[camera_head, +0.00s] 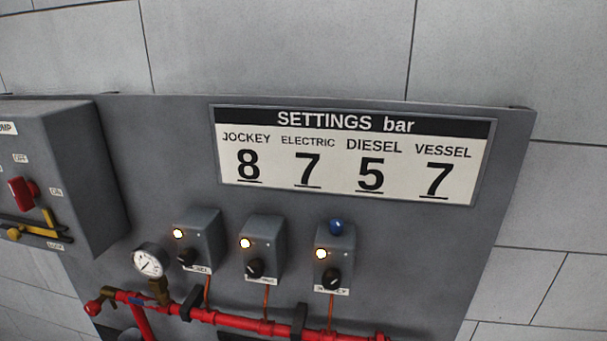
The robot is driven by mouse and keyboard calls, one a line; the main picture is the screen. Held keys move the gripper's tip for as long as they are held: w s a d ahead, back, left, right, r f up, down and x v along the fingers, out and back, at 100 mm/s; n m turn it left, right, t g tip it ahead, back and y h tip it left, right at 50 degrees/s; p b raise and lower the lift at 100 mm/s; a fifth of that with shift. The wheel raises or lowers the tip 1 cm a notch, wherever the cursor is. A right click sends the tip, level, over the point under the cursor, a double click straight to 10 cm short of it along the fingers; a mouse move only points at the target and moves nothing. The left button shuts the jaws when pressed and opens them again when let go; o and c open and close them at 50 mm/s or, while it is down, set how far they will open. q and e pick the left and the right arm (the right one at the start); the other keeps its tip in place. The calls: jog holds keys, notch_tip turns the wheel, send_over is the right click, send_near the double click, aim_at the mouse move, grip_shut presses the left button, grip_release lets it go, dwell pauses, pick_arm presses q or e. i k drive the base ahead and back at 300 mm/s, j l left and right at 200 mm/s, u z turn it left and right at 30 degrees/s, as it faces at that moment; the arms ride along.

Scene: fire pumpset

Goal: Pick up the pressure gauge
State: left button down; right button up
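The pressure gauge (149,261) shows at the lower left in the head view. It has a round white dial with a dark needle and a dark rim. A brass fitting (160,291) sits just below it, above the left part of the red pipe (235,319). Nothing covers the dial. Neither my left nor my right gripper shows in this view.
A grey panel (165,142) on a block wall carries a settings sign (352,152). Three grey switch boxes (264,247) stand right of the gauge. A grey cabinet (70,150) with a red switch (22,193) juts out at left. A red-handled valve (98,306) is below left.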

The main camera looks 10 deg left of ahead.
aim_at(150, 260)
jog(key=u, duration=1.25)
jog(key=i+j+z, duration=0.2)
jog(key=z, duration=0.2)
jog(key=i+j+z, duration=0.25)
jog(key=z, duration=0.2)
jog(key=i+j+z, duration=0.15)
jog(key=j+z, duration=0.25)
jog(key=i+j+z, duration=0.1)
jog(key=j+z, duration=0.35)
jog(key=l, duration=0.1)
